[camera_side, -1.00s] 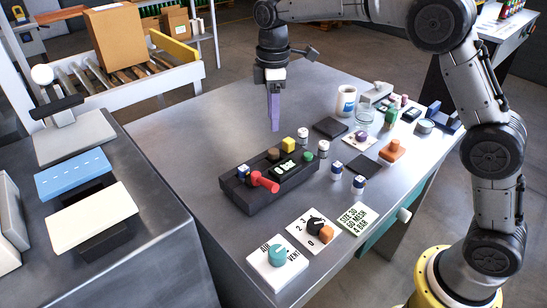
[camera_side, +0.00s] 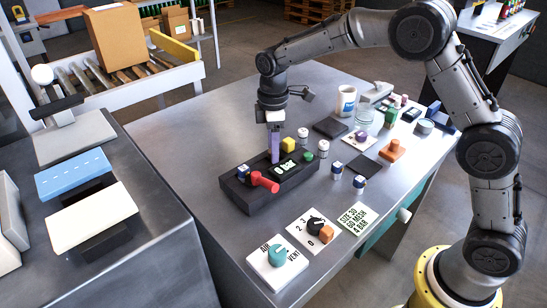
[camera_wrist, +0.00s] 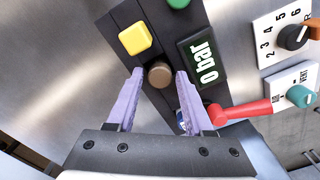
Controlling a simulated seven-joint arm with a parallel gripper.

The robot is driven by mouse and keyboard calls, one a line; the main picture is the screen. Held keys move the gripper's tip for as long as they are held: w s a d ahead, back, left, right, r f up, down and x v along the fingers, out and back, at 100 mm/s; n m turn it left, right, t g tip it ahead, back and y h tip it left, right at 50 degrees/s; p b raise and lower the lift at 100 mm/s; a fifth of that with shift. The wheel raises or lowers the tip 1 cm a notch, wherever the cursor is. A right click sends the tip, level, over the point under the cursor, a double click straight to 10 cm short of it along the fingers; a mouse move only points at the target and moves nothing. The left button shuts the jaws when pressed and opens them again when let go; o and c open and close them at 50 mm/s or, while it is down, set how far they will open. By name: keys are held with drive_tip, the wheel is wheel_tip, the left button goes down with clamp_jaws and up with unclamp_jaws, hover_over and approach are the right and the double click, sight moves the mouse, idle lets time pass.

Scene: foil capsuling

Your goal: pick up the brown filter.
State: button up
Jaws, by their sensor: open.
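The brown filter (camera_wrist: 159,74) is a small round brown piece on the black block (camera_wrist: 125,15), between a yellow cube and the display in the wrist view. My gripper (camera_wrist: 157,76) has two purple fingers, spread open with one on each side of the brown filter. A gap shows between each finger and the filter. In the side view my gripper (camera_side: 274,160) is lowered over the black block (camera_side: 246,198) and hides the brown filter there.
On the block are a yellow cube (camera_side: 289,144), a "0 bar" display (camera_side: 285,168), a red lever (camera_side: 264,182) and a green button (camera_side: 308,155). Dial plates (camera_side: 278,262) lie in front. White-capped vials (camera_side: 303,134) stand close behind. The table's left part is clear.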

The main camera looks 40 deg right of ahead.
clamp_jaws()
drive_tip(key=shift+r, duration=0.1)
